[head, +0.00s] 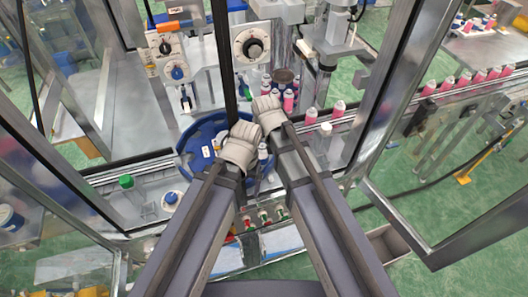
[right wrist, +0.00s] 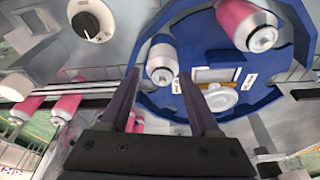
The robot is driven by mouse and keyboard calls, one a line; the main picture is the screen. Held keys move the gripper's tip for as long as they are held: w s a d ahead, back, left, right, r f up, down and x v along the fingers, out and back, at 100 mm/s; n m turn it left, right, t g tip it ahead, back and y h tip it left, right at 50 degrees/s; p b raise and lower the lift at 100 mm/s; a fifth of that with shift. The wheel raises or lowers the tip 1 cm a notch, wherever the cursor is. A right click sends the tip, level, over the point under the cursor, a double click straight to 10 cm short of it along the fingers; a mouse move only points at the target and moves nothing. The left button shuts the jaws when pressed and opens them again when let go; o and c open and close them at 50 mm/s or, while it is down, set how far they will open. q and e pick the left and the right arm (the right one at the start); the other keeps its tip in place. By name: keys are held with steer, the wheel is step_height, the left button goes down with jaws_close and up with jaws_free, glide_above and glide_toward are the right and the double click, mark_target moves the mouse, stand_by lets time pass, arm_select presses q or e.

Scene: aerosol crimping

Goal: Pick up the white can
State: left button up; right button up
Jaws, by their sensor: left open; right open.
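A white can (right wrist: 162,58) with a silvery top stands on the blue round plate (right wrist: 135,98) in the right wrist view. My right gripper (right wrist: 158,80) is open, and the can shows between and beyond its dark fingertips; I cannot tell the gap in depth. In the head view a white can (head: 263,152) shows on the blue plate (head: 186,150), partly hidden by my arms. My left gripper (head: 256,184) is open and appears small and dark beside the plate's front edge.
A pink can (right wrist: 248,25) stands near the white can on the plate. Several pink cans (head: 450,83) line the conveyor at right. Dial boxes (head: 252,44) and a crimping column stand behind the plate. Metal frame posts enclose the area.

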steer(key=shift+a, duration=0.1)
steer(key=b+x, duration=0.2)
steer(key=shift+w+f+b, duration=0.1)
steer(key=shift+f+b, duration=0.15)
steer(key=shift+b, duration=0.1)
arm_select(q)
step_height(320, 180, down, 2)
steer(key=shift+s+f, duration=0.1)
steer(key=shift+f, duration=0.15)
steer(key=shift+f, duration=0.1)
step_height(320, 180, down, 5)
steer(key=b, duration=0.5)
arm_select(e)
steer(key=x, duration=0.5)
steer(key=shift+f, duration=0.15)
steer(key=shift+s, duration=0.2)
jaws_close()
